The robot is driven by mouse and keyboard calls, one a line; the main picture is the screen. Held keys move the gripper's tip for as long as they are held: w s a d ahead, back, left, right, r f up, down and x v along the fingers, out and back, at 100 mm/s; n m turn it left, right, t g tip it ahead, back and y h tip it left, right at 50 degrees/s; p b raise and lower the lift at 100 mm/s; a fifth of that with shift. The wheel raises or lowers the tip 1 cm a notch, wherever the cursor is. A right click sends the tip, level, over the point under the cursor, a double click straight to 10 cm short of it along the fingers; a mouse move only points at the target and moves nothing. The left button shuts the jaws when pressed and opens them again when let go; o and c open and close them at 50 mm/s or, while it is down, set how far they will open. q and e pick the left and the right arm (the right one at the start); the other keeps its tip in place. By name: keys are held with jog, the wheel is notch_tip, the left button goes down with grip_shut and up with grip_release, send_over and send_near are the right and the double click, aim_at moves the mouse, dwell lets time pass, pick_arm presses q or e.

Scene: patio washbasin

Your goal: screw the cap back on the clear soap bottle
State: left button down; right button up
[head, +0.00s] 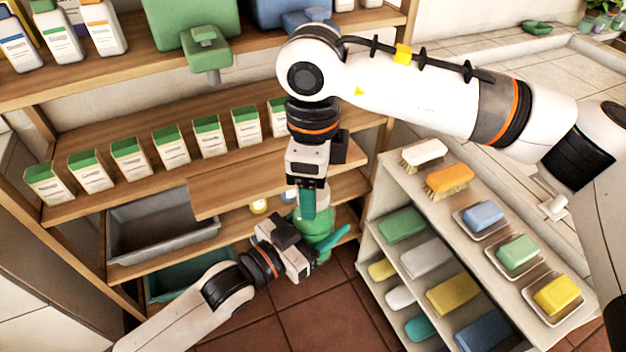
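A see-through bottle with green contents (318,224) is in the middle of the head view, in front of the lower shelves. My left gripper (330,243) comes in from the lower left, with its teal fingers at the bottle's body. It appears shut on the bottle, which has no visible support under it. My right gripper (308,204) points down from above, with its teal fingertips over the bottle's top. The fingers overlap in this view, so their gap is not visible. The cap cannot be made out, and the bottle's neck is hidden behind the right fingers.
Wooden shelves (240,182) behind hold several green-topped cartons, a grey bin (165,232) and a teal bin (170,284). A white rack (452,238) at the right carries brushes, soaps and sponges. Open tiled floor (300,325) lies below the grippers.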

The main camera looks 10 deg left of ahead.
pick_arm(q)
jog(key=shift+r, duration=0.1)
pick_arm(e)
jog(key=shift+r, duration=0.1)
notch_tip(320, 180, up, 12)
dwell(0.8)
